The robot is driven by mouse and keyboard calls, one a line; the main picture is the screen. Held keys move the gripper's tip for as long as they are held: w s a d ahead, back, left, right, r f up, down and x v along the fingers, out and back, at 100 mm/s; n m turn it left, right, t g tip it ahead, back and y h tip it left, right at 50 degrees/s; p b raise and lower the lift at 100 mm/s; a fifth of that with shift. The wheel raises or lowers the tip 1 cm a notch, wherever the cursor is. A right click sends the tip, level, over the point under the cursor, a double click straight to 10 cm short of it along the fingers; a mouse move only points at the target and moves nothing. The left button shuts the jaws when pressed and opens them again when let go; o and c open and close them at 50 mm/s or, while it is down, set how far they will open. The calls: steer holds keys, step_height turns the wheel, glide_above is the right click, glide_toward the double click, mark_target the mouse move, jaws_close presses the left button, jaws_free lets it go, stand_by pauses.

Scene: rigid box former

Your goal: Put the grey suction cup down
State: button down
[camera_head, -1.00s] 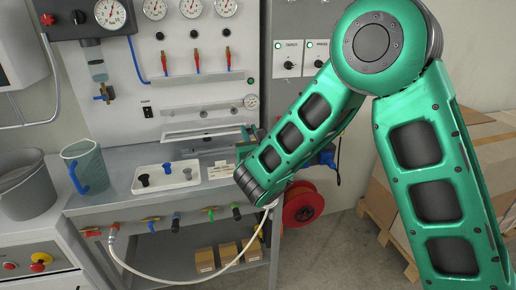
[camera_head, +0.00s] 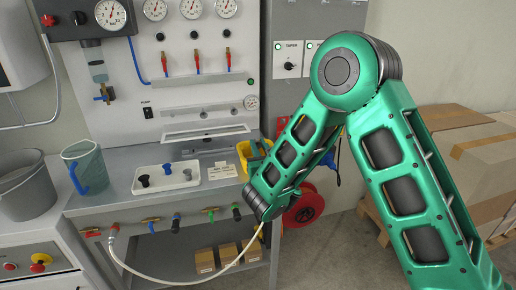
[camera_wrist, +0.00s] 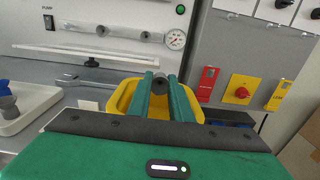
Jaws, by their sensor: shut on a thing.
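My gripper (camera_wrist: 161,97) is shut on a small dark grey round piece, which looks like the grey suction cup (camera_wrist: 159,86). It is held between the two green fingers, and its lower part is hidden. In the wrist view the fingers are in front of and over a yellow bin (camera_wrist: 119,98). I cannot tell how far above the bin the cup is. In the head view the yellow bin (camera_head: 241,150) stands at the right end of the bench, partly behind my arm, and the held cup cannot be made out.
A white tray (camera_head: 203,182) on the bench holds a black, a blue and a greyish cup. A clear jug (camera_head: 88,165) and a grey bucket (camera_head: 27,190) stand at the left. A gauge panel (camera_wrist: 90,20) rises behind. Red and yellow switches (camera_wrist: 240,90) are right of the bin.

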steer(key=shift+f, duration=0.6)
steer(key=c, duration=1.6)
jaws_free()
